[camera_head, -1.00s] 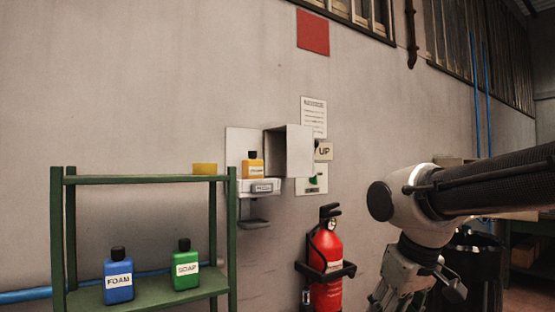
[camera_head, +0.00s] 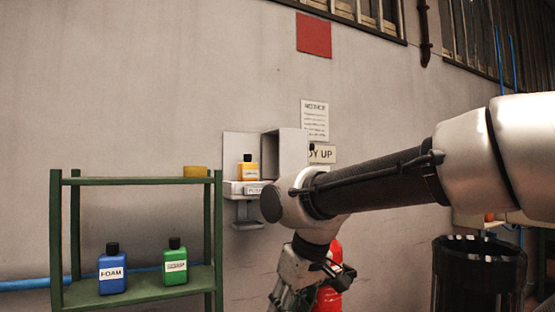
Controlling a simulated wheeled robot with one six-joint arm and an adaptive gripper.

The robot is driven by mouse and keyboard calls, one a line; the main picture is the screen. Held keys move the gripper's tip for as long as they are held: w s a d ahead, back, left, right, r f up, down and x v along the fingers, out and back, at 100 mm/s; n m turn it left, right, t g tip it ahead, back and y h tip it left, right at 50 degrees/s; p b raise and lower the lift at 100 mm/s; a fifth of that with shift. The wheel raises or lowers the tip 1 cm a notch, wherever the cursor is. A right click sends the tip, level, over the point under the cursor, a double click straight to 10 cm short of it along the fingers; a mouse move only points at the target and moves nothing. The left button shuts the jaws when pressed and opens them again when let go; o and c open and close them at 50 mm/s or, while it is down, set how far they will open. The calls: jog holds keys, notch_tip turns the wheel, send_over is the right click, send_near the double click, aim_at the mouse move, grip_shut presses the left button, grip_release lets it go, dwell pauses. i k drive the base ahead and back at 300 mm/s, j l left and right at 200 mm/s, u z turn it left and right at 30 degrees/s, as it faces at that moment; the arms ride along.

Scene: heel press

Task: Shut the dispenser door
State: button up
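The dispenser (camera_head: 241,187) is mounted on the wall, with a white back plate and a tray labelled on its front. Its grey door (camera_head: 293,150) stands open, swung out to the right. A yellow bottle (camera_head: 248,171) with a black cap stands in the dispenser. My gripper (camera_head: 285,302) hangs at the lower edge of the picture, below and a little to the right of the dispenser, apart from the door. Its fingertips are cut off or too dark to read, so I cannot tell if it is open or shut. My forearm crosses just below the door.
A green shelf (camera_head: 137,181) on the left holds a blue FOAM bottle (camera_head: 112,273), a green bottle (camera_head: 175,266) and a yellow item (camera_head: 195,171) on top. A red fire extinguisher (camera_head: 333,257) is partly hidden behind my gripper. A black bin (camera_head: 478,275) stands at right.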

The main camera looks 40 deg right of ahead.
aim_at(286, 151)
jog(key=l+u, duration=0.15)
jog(key=l, duration=0.35)
jog(key=k+l+u, duration=0.15)
jog(key=l, duration=0.35)
jog(key=l+u, duration=0.15)
jog(key=l, duration=0.35)
jog(key=k+l+u, duration=0.15)
jog(key=l, duration=0.3)
jog(key=k+l, duration=0.1)
jog(key=l, duration=0.35)
jog(key=k+l, duration=0.15)
jog(key=l, duration=0.25)
jog(key=k+l, duration=0.1)
jog(key=l, duration=0.35)
jog(key=k+l, duration=0.15)
jog(key=l, duration=0.25)
jog(key=k+l, duration=0.1)
jog(key=l, duration=0.35)
